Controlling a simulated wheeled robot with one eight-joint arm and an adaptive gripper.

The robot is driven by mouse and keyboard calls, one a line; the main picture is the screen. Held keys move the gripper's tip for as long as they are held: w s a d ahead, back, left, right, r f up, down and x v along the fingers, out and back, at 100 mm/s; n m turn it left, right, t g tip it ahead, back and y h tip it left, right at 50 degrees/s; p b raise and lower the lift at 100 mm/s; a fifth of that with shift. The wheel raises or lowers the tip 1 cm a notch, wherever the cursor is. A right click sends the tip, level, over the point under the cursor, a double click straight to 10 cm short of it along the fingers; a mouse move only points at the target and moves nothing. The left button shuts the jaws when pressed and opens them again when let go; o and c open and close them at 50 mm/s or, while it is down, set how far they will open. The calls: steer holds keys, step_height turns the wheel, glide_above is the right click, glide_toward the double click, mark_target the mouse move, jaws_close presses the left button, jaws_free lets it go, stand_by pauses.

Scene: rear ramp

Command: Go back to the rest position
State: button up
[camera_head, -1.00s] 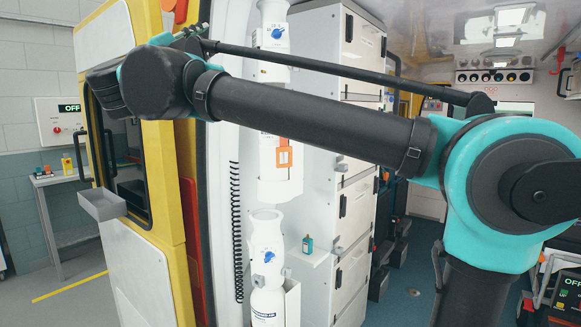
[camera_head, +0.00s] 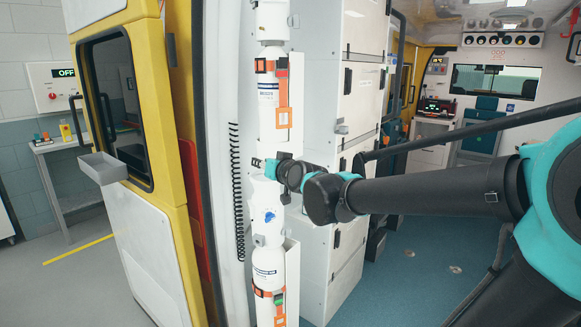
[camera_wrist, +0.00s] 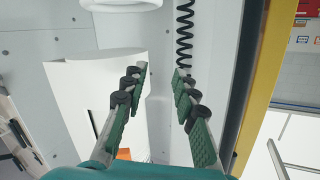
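My gripper (camera_wrist: 158,110) is open and empty in the wrist view. Its two green-padded fingers stand apart with a white wall and a black coiled cord (camera_wrist: 185,40) behind them. In the head view my arm reaches in from the right and its wrist is beside the white cylinders (camera_head: 268,230) at the ambulance's rear edge. The fingers are small and partly hidden there, near the gap between the upper cylinder (camera_head: 268,95) and the lower one. I cannot tell whether they touch either.
The yellow door (camera_head: 160,130) with a grey tray (camera_head: 102,168) stands open at left. White cabinets (camera_head: 345,120) rise just behind my wrist. A wall box (camera_head: 55,88) reading OFF hangs at far left.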

steer(key=s+d+f+g+h, duration=0.2)
steer(key=s+d+f, duration=0.2)
steer(key=d+f, duration=0.4)
steer(key=s+d+f+g+h, duration=0.25)
steer(key=d+f, duration=0.35)
steer(key=f, duration=0.5)
steer(key=s+d+f+m+g+h, duration=0.1)
steer(key=s+d+f+g, duration=0.1)
steer(key=s+d+f, duration=0.4)
steer(key=s+d+f+m+g+h, duration=0.2)
steer(key=s+d+f+g, duration=0.1)
steer(key=s+d+f, duration=0.4)
steer(key=s+f, duration=0.2)
steer(key=s, duration=0.2)
steer(key=shift+s+d, duration=0.15)
steer(key=shift+s, duration=0.15)
steer(key=shift+h, duration=0.25)
steer(key=shift+w+r, duration=0.1)
steer(key=shift+r, duration=0.25)
